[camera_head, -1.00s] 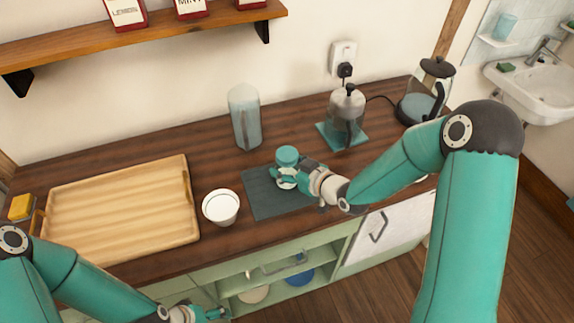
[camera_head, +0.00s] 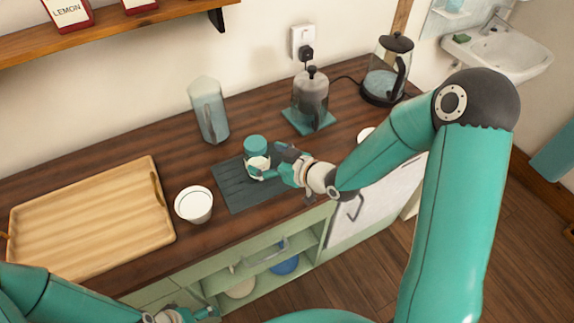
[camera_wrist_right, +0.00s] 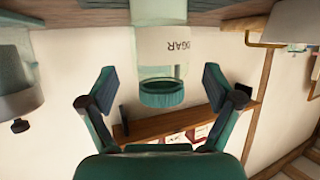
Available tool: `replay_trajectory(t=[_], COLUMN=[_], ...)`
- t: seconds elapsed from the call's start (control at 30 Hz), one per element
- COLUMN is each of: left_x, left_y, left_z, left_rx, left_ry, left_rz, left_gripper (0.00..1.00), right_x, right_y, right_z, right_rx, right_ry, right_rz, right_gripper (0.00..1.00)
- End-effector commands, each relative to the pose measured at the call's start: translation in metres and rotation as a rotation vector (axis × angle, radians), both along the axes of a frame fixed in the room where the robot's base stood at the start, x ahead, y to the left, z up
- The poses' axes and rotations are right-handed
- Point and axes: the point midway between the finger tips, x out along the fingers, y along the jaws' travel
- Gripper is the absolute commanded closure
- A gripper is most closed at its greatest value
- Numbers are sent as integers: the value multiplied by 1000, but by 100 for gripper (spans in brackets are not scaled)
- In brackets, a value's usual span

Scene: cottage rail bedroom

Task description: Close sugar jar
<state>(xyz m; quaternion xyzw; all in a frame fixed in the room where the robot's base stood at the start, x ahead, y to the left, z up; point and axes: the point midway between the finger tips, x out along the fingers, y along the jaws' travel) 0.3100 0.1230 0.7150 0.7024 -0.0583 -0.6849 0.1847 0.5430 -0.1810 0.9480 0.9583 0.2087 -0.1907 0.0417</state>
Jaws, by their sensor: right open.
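The sugar jar (camera_head: 259,164) stands on a dark grey mat (camera_head: 238,192) on the wooden counter, with its teal lid (camera_head: 255,145) at its top. My right gripper (camera_head: 268,173) is low at the jar's near right side, open. In the right wrist view, which is upside down, the label of the sugar jar (camera_wrist_right: 162,50) and the teal lid (camera_wrist_right: 161,93) show between the spread fingers of my right gripper (camera_wrist_right: 160,88). I cannot tell whether the lid is fully seated. My left gripper (camera_head: 200,313) is low at the bottom edge, its jaws unclear.
A white cup (camera_head: 194,205) stands left of the mat, beside a wooden tray (camera_head: 90,225). A tall glass (camera_head: 209,112) stands behind. A lidded glass pot on a teal mat (camera_head: 310,98) and a kettle (camera_head: 386,72) stand to the back right.

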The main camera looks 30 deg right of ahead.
Motion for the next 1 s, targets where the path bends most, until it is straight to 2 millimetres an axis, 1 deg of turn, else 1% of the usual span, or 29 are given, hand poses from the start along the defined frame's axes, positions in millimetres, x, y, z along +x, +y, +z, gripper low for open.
replay_trajectory(t=[0.03, 0.2, 0.4, 0.6, 1.0], left_x=[0, 0, 0, 0, 0], left_y=[0, 0, 0, 0, 0], left_z=[-4, -10, -19, -21, -21], left_rx=[0, 0, 0, 0, 0], left_ry=[0, 0, 0, 0, 0], left_rz=[0, 0, 0, 0, 0], left_gripper=[15, 15, 15, 15, 15], right_x=[-9, -38, -59, -67, -67], right_y=[-6, -19, -28, -31, -31], right_z=[3, 17, 26, 30, 31], right_rx=[-1, 0, 0, 0, 1], right_ry=[-3, -1, -2, 0, 0], right_rz=[-5, -5, -2, -1, 0], right_gripper=[10, 10, 10, 10, 10])
